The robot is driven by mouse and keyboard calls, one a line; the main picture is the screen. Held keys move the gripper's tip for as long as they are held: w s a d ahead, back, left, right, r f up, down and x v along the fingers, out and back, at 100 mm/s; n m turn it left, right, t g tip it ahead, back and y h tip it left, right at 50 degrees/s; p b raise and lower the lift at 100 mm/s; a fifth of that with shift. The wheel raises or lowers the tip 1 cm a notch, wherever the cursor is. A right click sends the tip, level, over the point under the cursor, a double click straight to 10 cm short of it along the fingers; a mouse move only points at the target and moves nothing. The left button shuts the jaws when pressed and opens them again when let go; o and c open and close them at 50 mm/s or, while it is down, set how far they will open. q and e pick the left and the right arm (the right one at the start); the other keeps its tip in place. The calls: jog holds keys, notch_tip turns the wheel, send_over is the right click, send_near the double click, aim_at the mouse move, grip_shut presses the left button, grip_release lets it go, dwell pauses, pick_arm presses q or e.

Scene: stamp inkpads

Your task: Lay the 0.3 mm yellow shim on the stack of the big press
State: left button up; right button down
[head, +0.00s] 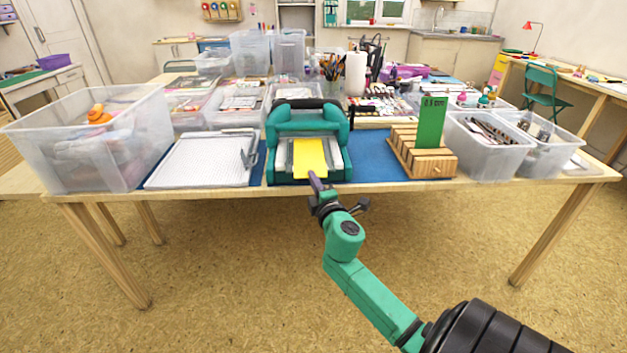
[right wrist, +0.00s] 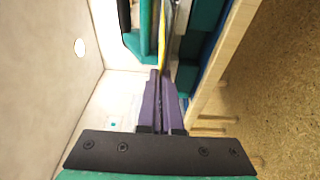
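The big press (head: 335,125) is teal with a dark handle and stands at the table's front edge. The yellow shim (head: 309,157) reaches flat into its opening, front end towards me. I cannot tell whether it touches the stack, which is hidden beneath it. My right gripper (head: 316,182) has purple fingers and is at the shim's front end. In the right wrist view, the fingers (right wrist: 161,95) are closed together on the yellow shim (right wrist: 163,45), which shows edge-on beyond the tips. No thickness label shows on it. My left gripper is not in view.
A slotted wooden rack (head: 422,160) right of the press holds an upright green shim (head: 431,121). A white gridded board (head: 202,162) lies left of the press. Clear bins stand at the left (head: 95,140) and right (head: 485,155). The floor in front is free.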

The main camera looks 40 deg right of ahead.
jog(key=c, duration=1)
grip_release()
jog(key=shift+s+a, duration=0.8)
jog(key=shift+s, duration=0.2)
jog(key=shift+s+a, duration=0.75)
jog(key=shift+s, duration=0.25)
